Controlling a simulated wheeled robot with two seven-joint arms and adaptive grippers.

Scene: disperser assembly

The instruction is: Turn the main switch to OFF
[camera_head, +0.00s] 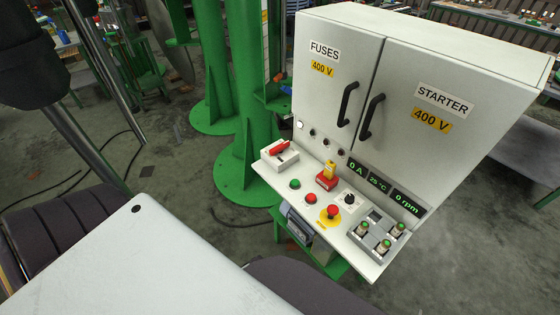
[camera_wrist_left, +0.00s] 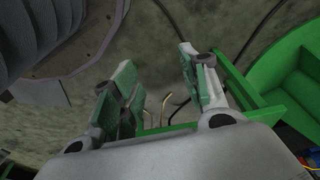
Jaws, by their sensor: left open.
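The main switch (camera_head: 277,147) is a red rotary handle on a pale grey box at the left end of the control panel, in the head view. The handle lies slanted across the box; its position marks are too small to read. My left gripper (camera_wrist_left: 160,92) shows in the left wrist view, with its two green-padded fingers apart and nothing between them. It points at the floor, and the switch is not in that view. Neither gripper shows in the head view, so their distance from the switch cannot be told.
The panel (camera_head: 268,177) also carries buttons, a red padlock-like block (camera_head: 327,178), an emergency stop (camera_head: 333,211) and a socket block (camera_head: 377,235). A cabinet (camera_head: 420,70) with two doors stands behind it. A green column (camera_head: 243,110) rises beside the panel's left end.

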